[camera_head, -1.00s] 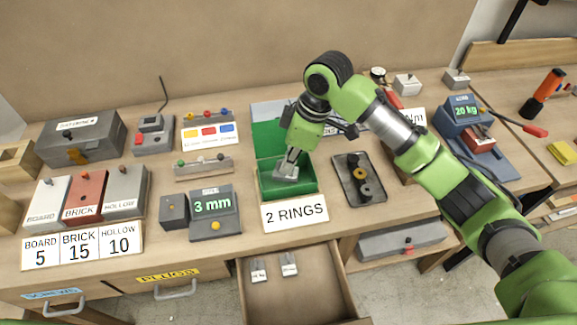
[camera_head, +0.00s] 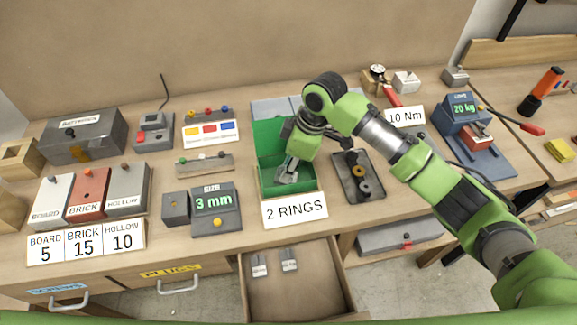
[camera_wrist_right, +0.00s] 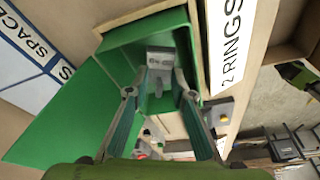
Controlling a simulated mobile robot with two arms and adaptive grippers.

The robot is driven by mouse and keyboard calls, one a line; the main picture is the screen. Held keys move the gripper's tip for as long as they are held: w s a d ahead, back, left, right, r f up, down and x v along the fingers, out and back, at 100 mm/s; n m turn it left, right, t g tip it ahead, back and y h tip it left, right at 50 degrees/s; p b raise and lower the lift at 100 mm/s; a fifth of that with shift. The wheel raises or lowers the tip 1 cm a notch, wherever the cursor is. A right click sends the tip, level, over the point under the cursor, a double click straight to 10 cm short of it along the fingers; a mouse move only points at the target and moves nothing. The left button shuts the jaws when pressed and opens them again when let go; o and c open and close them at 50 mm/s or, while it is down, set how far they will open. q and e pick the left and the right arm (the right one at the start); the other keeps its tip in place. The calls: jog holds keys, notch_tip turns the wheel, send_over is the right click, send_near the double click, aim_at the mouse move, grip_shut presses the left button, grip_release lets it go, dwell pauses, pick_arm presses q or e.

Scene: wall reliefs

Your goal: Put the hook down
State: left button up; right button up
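A small grey hook (camera_wrist_right: 160,62) is inside the open green box (camera_wrist_right: 108,62), close to its floor. The hook also shows in the head view (camera_head: 288,177), partly covered by my fingers. My right gripper (camera_wrist_right: 161,80) reaches down into the box (camera_head: 290,190), with its two fingertips close against the sides of the hook. It appears shut on the hook. Whether the hook bears on the floor of the box is not clear. My left gripper is not in view.
A "2 RINGS" card (camera_head: 295,210) stands in front of the box. A dark tray (camera_head: 358,177) with rings lies to its right, and a "3 mm" size display (camera_head: 216,208) to its left. An open drawer (camera_head: 297,292) holding two small tagged pieces juts out below.

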jog(key=shift+d+r, duration=0.1)
jog(key=shift+r, duration=0.5)
jog(key=b+v, duration=0.1)
jog(key=v, duration=1)
jog(key=shift+b, duration=0.4)
